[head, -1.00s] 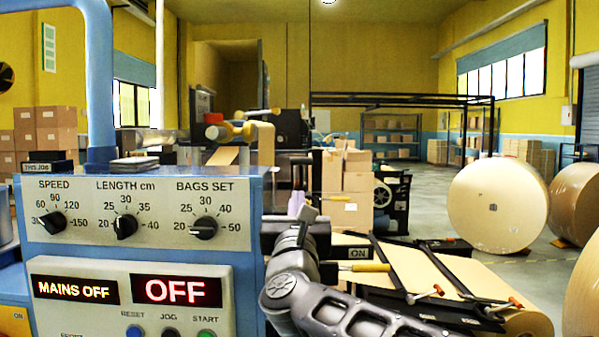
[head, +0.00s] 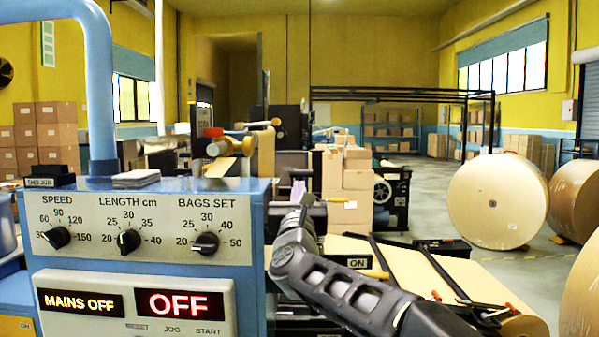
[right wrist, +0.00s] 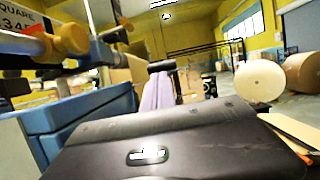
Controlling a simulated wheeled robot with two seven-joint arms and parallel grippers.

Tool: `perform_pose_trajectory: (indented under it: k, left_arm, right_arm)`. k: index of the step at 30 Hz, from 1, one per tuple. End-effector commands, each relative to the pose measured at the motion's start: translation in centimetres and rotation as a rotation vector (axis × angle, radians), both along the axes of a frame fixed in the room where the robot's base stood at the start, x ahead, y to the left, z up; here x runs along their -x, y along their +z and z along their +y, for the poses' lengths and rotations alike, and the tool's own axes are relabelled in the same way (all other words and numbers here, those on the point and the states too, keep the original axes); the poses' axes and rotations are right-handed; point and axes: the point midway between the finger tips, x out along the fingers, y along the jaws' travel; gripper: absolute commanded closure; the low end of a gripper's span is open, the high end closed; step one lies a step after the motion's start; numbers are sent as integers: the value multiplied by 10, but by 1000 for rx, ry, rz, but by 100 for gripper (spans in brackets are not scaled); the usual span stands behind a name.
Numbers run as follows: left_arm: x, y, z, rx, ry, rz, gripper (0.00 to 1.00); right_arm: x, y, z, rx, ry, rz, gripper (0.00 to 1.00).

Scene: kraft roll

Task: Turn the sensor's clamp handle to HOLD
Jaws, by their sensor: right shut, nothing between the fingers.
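My right gripper (head: 298,188) is beyond the right edge of the blue control cabinet, partly hidden behind its own wrist. Its pale lilac fingers (right wrist: 159,98) are together and empty in the right wrist view. A dark, short cylinder (right wrist: 160,65) shows just behind the fingertips; I cannot tell whether they touch. No word HOLD is readable, and I cannot tell which part is the sensor's clamp handle. My left gripper is not in view.
The control cabinet (head: 150,278) with dials and a lit OFF display fills the left front. Brown paper web (head: 440,272) crosses black bars at the right. Large paper rolls (head: 497,201) stand on the floor beyond. Stacked cartons (head: 345,185) stand behind my gripper.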

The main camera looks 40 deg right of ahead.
Motion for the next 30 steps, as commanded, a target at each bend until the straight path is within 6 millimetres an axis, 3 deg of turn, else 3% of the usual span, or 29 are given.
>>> perform_pose_trajectory:
  k: [3, 9, 30]
  left_arm:
    - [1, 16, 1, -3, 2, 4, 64]
    - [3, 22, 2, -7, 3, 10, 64]
    - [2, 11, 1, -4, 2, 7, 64]
  right_arm:
    - [-15, 10, -11, 0, -1, 1, 100]
    - [-26, 13, -20, -1, -1, 1, 100]
    - [-31, 15, -23, 0, 1, -3, 100]
